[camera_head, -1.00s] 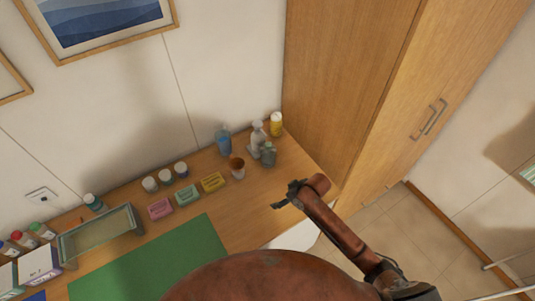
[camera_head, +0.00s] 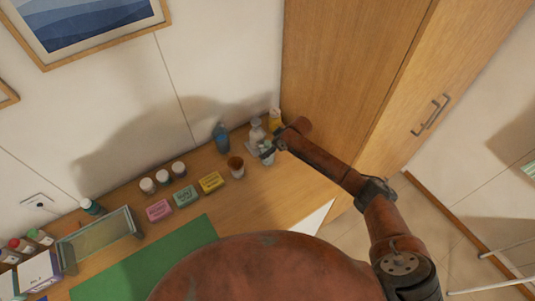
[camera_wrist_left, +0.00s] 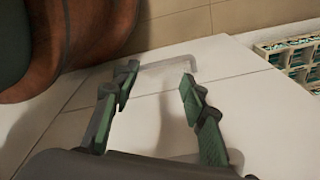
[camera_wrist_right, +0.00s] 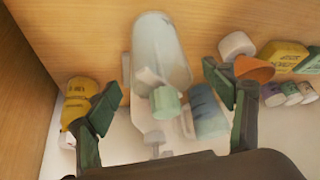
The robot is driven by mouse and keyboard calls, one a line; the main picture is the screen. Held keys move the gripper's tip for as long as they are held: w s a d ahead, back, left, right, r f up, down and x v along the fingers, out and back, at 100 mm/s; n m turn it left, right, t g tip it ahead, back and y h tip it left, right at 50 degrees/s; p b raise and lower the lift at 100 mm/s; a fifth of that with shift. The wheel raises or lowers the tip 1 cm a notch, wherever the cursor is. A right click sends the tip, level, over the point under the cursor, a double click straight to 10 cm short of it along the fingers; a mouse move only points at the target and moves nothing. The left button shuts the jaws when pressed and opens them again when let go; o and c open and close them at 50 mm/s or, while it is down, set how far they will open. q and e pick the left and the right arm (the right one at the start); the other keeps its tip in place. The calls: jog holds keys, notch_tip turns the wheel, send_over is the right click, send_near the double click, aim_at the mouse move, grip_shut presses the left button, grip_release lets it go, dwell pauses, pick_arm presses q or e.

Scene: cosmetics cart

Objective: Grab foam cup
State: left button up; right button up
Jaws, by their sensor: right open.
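A small cup (camera_head: 236,167) with a brown inside stands on the wooden counter in the head view; I cannot tell if it is foam. An orange cup shape (camera_wrist_right: 254,69) shows beyond the right finger in the right wrist view. My right gripper (camera_head: 269,149) is open at the bottle group, right of the cup, and partly covers a grey-green bottle. A pale translucent bottle (camera_wrist_right: 160,50) and a green-capped bottle show between its fingers in the right wrist view; no contact is clear. My left gripper (camera_wrist_left: 157,79) is open and empty, away from the counter.
A blue bottle (camera_head: 221,138), a white pump bottle (camera_head: 257,131) and a yellow bottle (camera_head: 275,117) stand close by. Small boxes (camera_head: 185,196) and white jars (camera_head: 163,177) lie left. A tall wooden cabinet (camera_head: 345,80) closes the right side. The green mat (camera_head: 150,265) is clear.

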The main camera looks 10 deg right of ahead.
jog(key=x, duration=0.3)
jog(key=shift+f, duration=0.2)
jog(key=shift+s, duration=0.1)
jog(key=shift+c, duration=0.6)
jog(key=c, duration=1.3)
jog(key=shift+r, duration=0.1)
jog(key=shift+c, duration=1.1)
jog(key=shift+r, duration=0.15)
